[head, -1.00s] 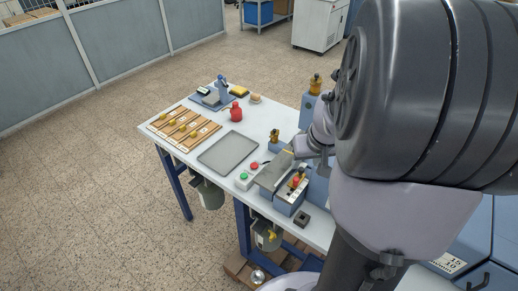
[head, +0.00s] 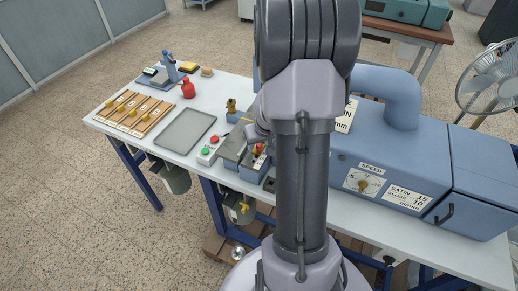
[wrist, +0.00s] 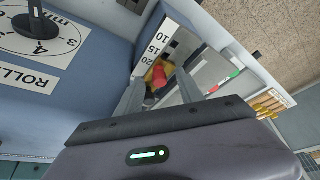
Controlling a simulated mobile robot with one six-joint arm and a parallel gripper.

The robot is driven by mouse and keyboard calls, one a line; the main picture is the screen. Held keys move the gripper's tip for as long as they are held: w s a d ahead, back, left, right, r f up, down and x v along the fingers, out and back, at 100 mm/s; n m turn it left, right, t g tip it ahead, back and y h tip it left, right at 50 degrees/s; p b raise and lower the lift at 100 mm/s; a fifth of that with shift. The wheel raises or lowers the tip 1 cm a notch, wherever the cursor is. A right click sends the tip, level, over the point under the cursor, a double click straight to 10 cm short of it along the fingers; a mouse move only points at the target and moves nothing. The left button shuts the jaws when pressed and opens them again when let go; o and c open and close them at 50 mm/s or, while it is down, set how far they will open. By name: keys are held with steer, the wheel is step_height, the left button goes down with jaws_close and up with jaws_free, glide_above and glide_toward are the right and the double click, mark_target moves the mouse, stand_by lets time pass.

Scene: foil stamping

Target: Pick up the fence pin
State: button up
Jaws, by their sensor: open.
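A red-topped pin with a yellow base (wrist: 160,76), which looks like the fence pin, stands beside a white scale strip (wrist: 158,42) marked 10, 15, 20. My gripper (wrist: 161,88) is open in the wrist view, with the pin seen between its two fingers. I cannot tell how far the fingertips are from it. In the head view the red top of the pin (head: 258,148) shows just left of my arm, on the blue-grey fixture. My arm hides the gripper's fingers there.
A blue machine (head: 395,160) with a dial stands right of my arm. A control box (head: 210,150) with red and green buttons and a grey tray (head: 184,133) lie to the left. Wooden boards (head: 133,111) are farther left. A brass-coloured fitting (head: 231,106) stands behind the fixture.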

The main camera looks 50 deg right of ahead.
jaws_close()
